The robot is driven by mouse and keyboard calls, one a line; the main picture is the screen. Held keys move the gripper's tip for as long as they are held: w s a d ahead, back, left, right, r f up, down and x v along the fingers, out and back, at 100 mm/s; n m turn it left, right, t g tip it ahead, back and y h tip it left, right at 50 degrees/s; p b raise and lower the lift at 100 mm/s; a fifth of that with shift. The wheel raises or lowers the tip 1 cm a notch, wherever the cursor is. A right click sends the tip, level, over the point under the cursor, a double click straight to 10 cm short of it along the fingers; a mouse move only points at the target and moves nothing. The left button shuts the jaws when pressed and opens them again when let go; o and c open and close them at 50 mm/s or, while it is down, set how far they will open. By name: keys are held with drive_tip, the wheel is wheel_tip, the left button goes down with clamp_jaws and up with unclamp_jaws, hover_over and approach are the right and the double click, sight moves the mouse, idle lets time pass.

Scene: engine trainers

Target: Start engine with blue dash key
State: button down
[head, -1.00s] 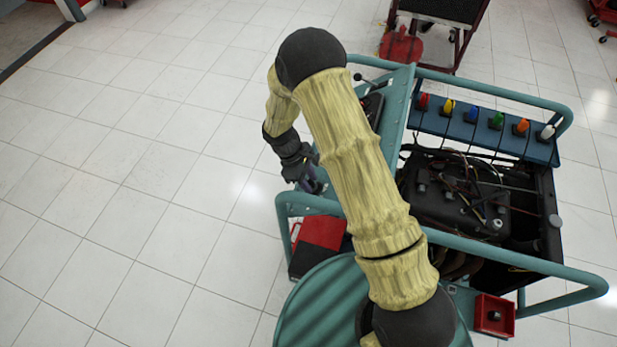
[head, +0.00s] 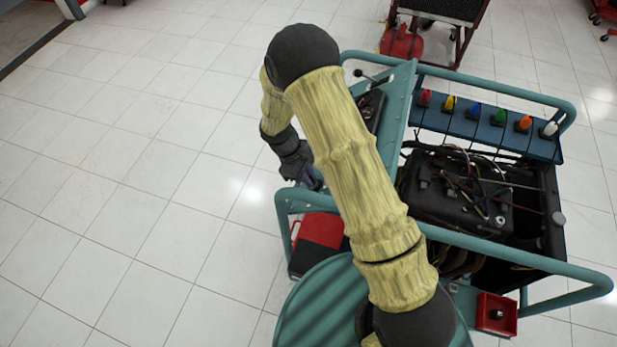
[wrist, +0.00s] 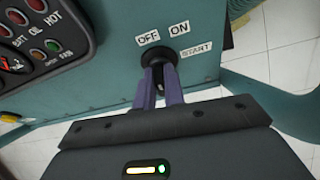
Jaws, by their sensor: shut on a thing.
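The ignition switch (wrist: 157,55) is a round black fitting on the teal dash panel in the wrist view. OFF, ON and START labels stand around its upper side. My gripper (wrist: 160,78) has its two purple fingers close together right at the switch, shut on a small dark piece between them, seemingly the key head. Its blue colour does not show and the fingers hide most of it. Which label the key points to cannot be told. In the head view my gripper (head: 312,181) is at the left side of the teal engine stand (head: 400,110), partly hidden by my arm.
A gauge cluster (wrist: 40,40) with warning lamps is left of the switch. Teal tube rails (head: 480,248) border the stand. A rack with coloured handles (head: 475,112) runs behind the engine (head: 460,195). A red box (head: 318,240) sits below my gripper. Open tiled floor lies left.

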drive_tip(key=m+b, duration=0.1)
drive_tip(key=b, duration=0.1)
drive_tip(key=m+t+b, duration=0.1)
drive_tip(key=m, duration=0.1)
drive_tip(key=shift+s+a+f+h+b, duration=0.2)
drive_tip(key=shift+h+b, duration=0.1)
drive_tip(key=shift+b, duration=0.1)
drive_tip(key=shift+r+m+t+h+b, duration=0.1)
drive_tip(key=shift+m+t+h+b, duration=0.3)
drive_tip(key=shift+m+b, duration=0.8)
drive_tip(key=shift+m, duration=0.3)
drive_tip(key=c, duration=1.5)
unclamp_jaws()
drive_tip(key=b+v, duration=0.1)
drive_tip(key=v, duration=1.6)
drive_tip(key=shift+a+r, duration=0.2)
drive_tip(key=shift+r, duration=0.05)
drive_tip(key=shift+s+f, duration=0.1)
